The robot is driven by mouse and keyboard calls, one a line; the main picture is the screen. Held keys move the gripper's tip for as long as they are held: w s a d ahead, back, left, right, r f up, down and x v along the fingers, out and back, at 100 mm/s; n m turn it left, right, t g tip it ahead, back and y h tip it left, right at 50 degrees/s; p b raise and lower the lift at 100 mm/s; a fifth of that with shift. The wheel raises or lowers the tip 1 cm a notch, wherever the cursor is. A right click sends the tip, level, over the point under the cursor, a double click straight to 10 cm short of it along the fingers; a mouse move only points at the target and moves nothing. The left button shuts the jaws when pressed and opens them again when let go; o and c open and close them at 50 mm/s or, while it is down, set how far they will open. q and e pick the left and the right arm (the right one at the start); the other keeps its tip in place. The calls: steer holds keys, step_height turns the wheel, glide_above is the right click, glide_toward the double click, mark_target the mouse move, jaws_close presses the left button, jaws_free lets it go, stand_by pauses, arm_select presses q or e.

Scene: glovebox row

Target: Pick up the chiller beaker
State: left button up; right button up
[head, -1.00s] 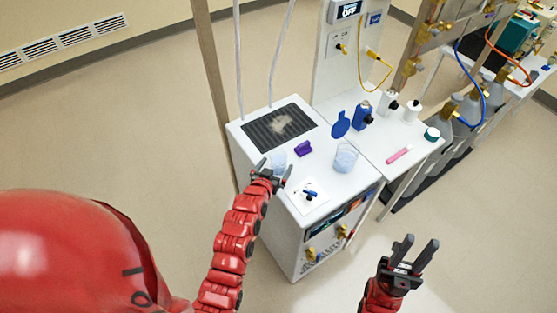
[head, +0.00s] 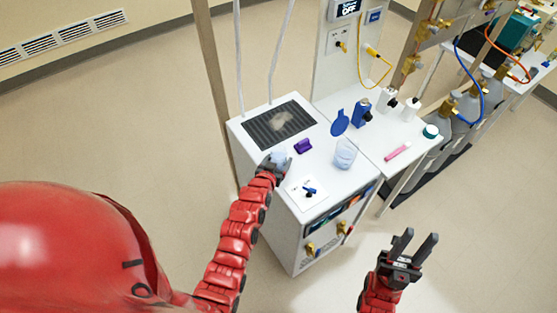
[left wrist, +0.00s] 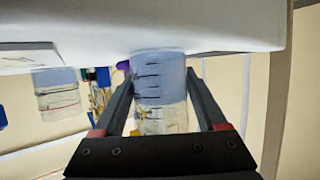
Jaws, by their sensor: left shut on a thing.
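The chiller beaker (head: 279,157), small and clear with pale blue contents, is on the white chiller top (head: 262,137) near its left edge. My left gripper (head: 272,166) is shut on it, with one finger on each side. In the left wrist view the beaker (left wrist: 160,88), with dark graduation marks, sits between the two fingers, against the white surface. Whether it is lifted I cannot tell. My right gripper (head: 416,245) is open and empty, in front of the bench and apart from it.
A second, larger beaker (head: 345,155) stands to the right; it also shows in the left wrist view (left wrist: 58,95). A purple block (head: 303,146), a white plate with a blue knob (head: 309,190), a blue bottle (head: 362,114) and a pink tube (head: 397,152) are nearby. A dark grille (head: 280,123) lies behind.

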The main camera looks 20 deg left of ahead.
arm_select(q)
steer(key=shift+c, duration=1.4)
steer(key=shift+r, duration=0.2)
